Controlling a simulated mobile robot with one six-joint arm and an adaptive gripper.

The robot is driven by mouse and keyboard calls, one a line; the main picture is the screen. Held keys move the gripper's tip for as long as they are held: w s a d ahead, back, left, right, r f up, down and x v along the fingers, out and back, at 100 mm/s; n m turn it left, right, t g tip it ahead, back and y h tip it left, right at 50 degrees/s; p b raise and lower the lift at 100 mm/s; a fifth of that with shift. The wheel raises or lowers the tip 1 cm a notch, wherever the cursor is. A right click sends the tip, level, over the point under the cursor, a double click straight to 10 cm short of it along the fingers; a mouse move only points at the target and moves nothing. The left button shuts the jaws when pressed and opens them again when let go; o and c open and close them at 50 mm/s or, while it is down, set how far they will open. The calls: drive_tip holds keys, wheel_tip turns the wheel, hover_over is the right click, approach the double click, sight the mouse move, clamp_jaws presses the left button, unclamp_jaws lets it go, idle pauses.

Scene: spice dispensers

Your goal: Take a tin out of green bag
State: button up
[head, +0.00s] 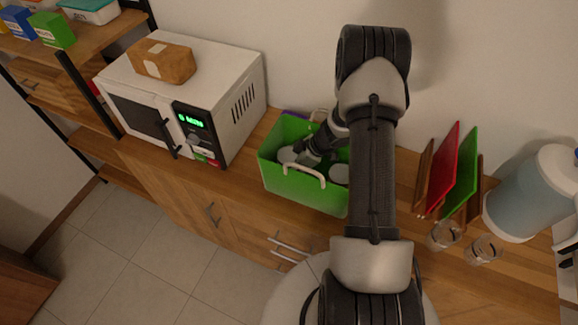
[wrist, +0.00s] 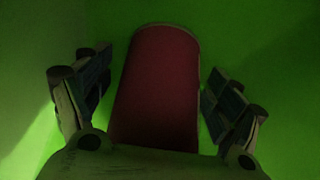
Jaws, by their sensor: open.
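The green bag (head: 304,189) stands open on the wooden counter, with pale handles on its rim. Pale round tin tops (head: 288,155) show inside it, and another one (head: 339,174) shows at its right. My gripper (head: 300,158) reaches down into the bag; the bag wall and my arm hide part of it. In the wrist view a dark red tin (wrist: 156,88) lies between the two open fingers of my gripper (wrist: 158,95). A gap shows on each side of the tin. Green bag walls surround it, and the picture is dark.
A white microwave (head: 185,97) with a brown parcel (head: 162,61) on top stands left of the bag. To the right are upright boards (head: 452,170), glasses (head: 444,236) and a water jug (head: 533,192). A shelf (head: 95,35) stands far left.

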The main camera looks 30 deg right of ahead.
drive_tip(key=shift+c, duration=0.5)
drive_tip(key=c, duration=1.3)
drive_tip(key=shift+r, duration=0.1)
drive_tip(key=shift+c, duration=0.4)
drive_tip(key=shift+r, duration=0.1)
